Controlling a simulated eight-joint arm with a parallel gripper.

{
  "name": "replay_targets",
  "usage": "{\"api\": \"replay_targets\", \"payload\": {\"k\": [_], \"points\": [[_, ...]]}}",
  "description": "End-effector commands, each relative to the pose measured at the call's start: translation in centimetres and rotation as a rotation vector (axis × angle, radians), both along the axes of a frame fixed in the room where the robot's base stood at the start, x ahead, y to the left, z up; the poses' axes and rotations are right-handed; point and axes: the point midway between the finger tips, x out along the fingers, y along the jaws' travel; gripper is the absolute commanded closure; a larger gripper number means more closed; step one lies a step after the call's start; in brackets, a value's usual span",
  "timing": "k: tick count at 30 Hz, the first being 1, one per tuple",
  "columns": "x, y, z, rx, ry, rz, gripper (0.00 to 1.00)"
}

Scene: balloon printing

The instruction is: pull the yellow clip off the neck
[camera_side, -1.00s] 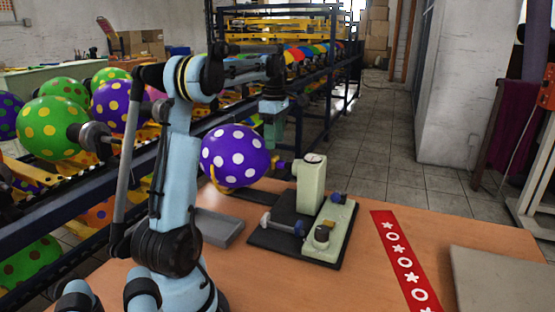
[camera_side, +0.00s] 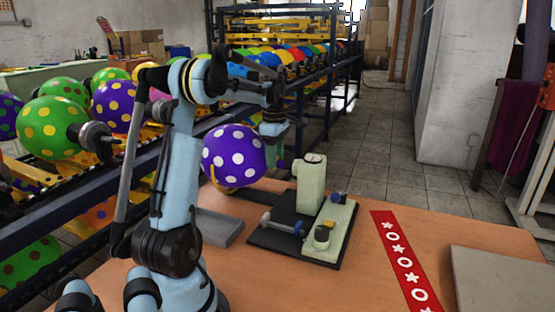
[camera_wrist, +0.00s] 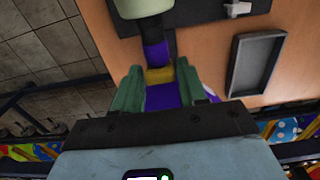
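The yellow clip (camera_wrist: 160,75) sits on the purple neck in the wrist view, between the neck's upper part (camera_wrist: 155,55) and the purple balloon (camera_wrist: 163,97). My gripper (camera_wrist: 160,72) has its two green fingers apart, one on each side of the clip. I see no clear squeeze on it. In the side view my gripper (camera_side: 273,148) points down just right of the purple balloon with white dots (camera_side: 234,156). The clip is hidden there behind the gripper and balloon.
The pale green printing stand (camera_side: 311,185) rises right of the balloon on a black base (camera_side: 262,240). A grey tray (camera_side: 215,232) lies on the orange table. A rack of dotted balloons (camera_side: 52,128) stands at the left. The table's right side holds a red strip (camera_side: 402,262).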

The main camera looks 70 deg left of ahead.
Motion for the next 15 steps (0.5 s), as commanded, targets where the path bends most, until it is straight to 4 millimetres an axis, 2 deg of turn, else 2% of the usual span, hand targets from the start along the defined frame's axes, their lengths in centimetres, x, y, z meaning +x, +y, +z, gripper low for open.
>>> {"api": "replay_targets", "payload": {"k": [1,6,15], "points": [[0.0,0.0,0.01,0.0,0.0,0.0,0.67],[0.0,0.0,0.02,0.0,0.0,0.0,0.93],[0.0,0.0,0.02,0.0,0.0,0.0,0.95]]}}
